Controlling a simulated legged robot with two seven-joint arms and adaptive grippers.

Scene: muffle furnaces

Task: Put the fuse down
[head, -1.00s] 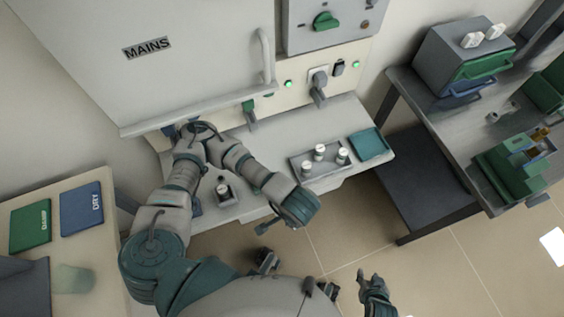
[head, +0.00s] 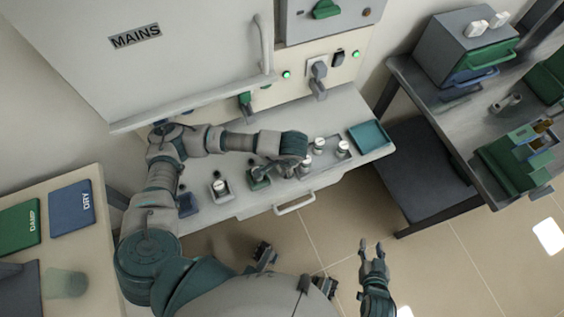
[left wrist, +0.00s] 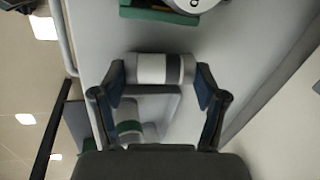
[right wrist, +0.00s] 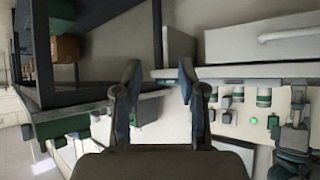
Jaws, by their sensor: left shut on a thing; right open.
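My left gripper (head: 272,168) is low over the bench, left of the fuse tray. In the left wrist view my left gripper (left wrist: 160,85) is shut on a fuse (left wrist: 155,69), a cylinder with white and grey bands held across the fingers. In the head view my wrist and fingers largely hide this fuse. Below the held fuse, between the fingers, is a green-banded object (left wrist: 130,127). A green holder (left wrist: 150,12) with a round white top is at the upper edge. My right gripper (head: 372,246) is open and empty over the floor; it also shows in the right wrist view (right wrist: 158,85).
The grey tray (head: 333,163) holds white-topped fuses (head: 343,148). A teal pad (head: 371,136) lies at the bench's right. The drawer handle (head: 295,204) sticks out in front.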

